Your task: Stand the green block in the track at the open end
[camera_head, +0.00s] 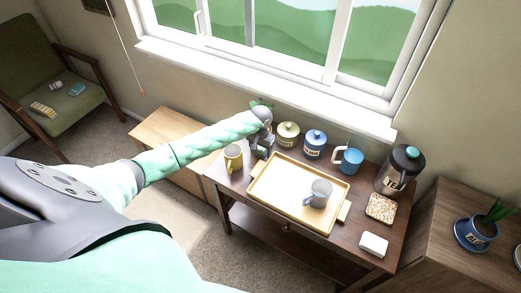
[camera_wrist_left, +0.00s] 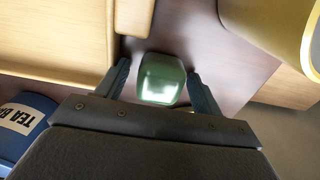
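In the left wrist view a shiny green, rounded, box-like thing (camera_wrist_left: 161,80) lies between the two fingers of my left gripper (camera_wrist_left: 160,84). It looks like the green block, seen end-on. The fingers are apart, with a visible gap on its left side and little or none on its right; how close it is to the fingertips in depth is unclear. In the head view my left gripper (camera_head: 260,148) points down at the table's back left, between the yellow mug (camera_head: 233,158) and an olive canister (camera_head: 288,134); the green block is hidden there. I see no track. My right gripper is not in view.
A wooden tray (camera_head: 265,190) holding a grey mug (camera_head: 319,193) lies just right of my left gripper.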

